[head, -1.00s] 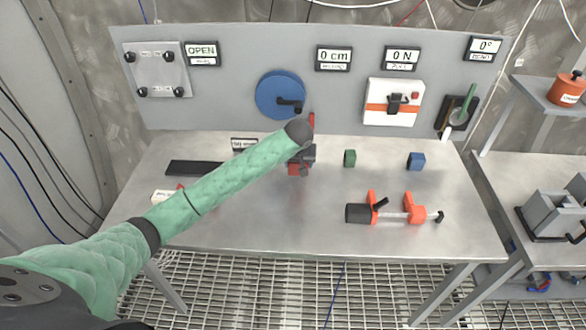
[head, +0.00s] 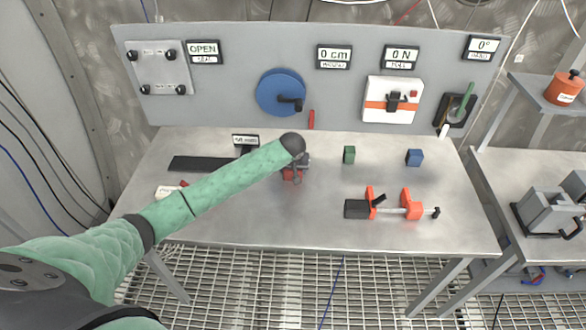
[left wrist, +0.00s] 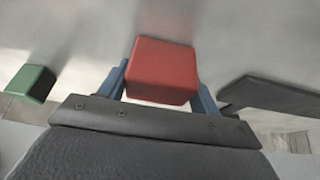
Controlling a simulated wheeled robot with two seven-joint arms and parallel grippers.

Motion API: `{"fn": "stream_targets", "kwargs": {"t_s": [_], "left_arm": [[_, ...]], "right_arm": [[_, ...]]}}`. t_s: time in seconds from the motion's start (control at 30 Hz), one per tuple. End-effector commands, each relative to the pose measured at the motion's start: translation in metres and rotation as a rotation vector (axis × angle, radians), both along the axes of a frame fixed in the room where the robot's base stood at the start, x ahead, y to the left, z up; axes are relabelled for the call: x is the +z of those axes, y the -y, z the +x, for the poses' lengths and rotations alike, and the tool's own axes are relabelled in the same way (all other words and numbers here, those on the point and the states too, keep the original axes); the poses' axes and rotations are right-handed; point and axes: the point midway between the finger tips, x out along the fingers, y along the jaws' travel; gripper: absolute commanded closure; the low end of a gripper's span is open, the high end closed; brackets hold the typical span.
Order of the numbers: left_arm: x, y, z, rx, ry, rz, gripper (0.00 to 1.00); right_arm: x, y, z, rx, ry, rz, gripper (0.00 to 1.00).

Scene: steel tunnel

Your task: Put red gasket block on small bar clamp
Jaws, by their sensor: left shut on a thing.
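The red gasket block (left wrist: 162,70) sits between the two blue-grey fingers of my left gripper (left wrist: 162,88) in the left wrist view. My left gripper is shut on it. In the head view the block (head: 291,174) shows partly below the gripper (head: 298,170), over the middle of the table; I cannot tell whether it touches the table. The small bar clamp (head: 390,209), orange with a black handle and a thin bar, lies at the front right of the table, right of the gripper. My right gripper is not in view.
A green block (head: 349,155) and a blue block (head: 415,158) stand behind the clamp. A black flat strip (head: 203,164) lies at the left. A panel with a blue wheel (head: 280,92) and a white box (head: 392,100) closes the back. The middle front of the table is clear.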

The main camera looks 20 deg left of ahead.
Motion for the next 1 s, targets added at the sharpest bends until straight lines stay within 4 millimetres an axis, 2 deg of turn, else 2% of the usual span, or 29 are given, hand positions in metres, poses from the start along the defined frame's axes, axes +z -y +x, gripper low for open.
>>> {"fn": "stream_targets", "kwargs": {"t_s": [0.1,0.13,0.23,0.57,0.73,0.83,1.0], "left_arm": [[-0.001,0.000,0.000,0.000,0.000,0.000,0.62],[-0.002,0.000,0.000,0.000,0.000,0.000,0.35],[-0.001,0.000,0.000,0.000,0.000,0.000,0.15],[0.000,0.000,0.000,0.000,0.001,0.000,0.15],[0.013,0.002,-0.005,0.000,0.003,-0.002,0.15],[0.028,0.004,-0.012,-0.001,0.003,-0.001,0.15],[0.059,0.007,-0.024,-0.001,0.003,-0.001,0.15]], "right_arm": [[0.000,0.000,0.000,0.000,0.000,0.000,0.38],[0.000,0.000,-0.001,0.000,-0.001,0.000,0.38],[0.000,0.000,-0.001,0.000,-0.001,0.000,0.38],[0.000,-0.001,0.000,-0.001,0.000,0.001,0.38],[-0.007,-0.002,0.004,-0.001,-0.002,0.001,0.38],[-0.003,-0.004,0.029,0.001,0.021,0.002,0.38],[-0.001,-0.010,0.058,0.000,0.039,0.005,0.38]]}}
